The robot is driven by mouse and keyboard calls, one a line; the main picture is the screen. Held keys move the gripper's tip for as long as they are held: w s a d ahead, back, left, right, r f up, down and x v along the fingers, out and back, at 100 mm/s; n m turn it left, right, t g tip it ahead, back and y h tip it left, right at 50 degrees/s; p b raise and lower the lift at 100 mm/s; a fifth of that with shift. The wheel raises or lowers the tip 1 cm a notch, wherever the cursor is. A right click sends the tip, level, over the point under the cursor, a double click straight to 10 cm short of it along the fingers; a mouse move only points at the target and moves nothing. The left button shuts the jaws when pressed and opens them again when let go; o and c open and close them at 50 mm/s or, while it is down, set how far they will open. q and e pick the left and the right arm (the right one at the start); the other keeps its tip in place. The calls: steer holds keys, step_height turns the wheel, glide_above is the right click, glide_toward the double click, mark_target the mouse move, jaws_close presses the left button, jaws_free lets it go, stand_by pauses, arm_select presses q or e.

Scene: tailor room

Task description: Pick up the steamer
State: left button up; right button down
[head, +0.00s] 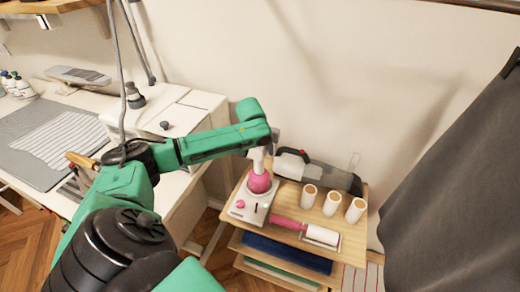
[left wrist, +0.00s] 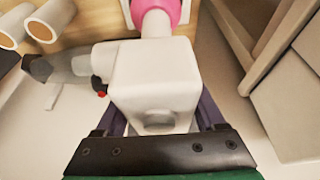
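The steamer, white with a pink round part (head: 260,183), stands upright at the left side of the small wooden shelf top. Its lower end meets a white base (head: 250,204). My left arm reaches over from the left, and its gripper (head: 262,150) is at the steamer's white top. In the left wrist view, the steamer's white head (left wrist: 152,85) fills the space between the two fingers of my left gripper (left wrist: 160,112). The fingers lie close along both sides; whether they press on it is unclear. My right gripper is not in view.
The wooden shelf top (head: 334,259) also holds a grey-and-white handheld vacuum (head: 320,172), three white rolls (head: 331,203) and a pink-handled lint roller (head: 322,236). A white table (head: 190,125) stands left. A dark cloth (head: 450,170) hangs right. The wall is behind.

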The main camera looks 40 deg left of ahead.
arm_select(q)
jaws_close()
steer(key=shift+w+r, duration=0.1)
steer(key=shift+r, duration=0.05)
steer(key=shift+r, duration=0.1)
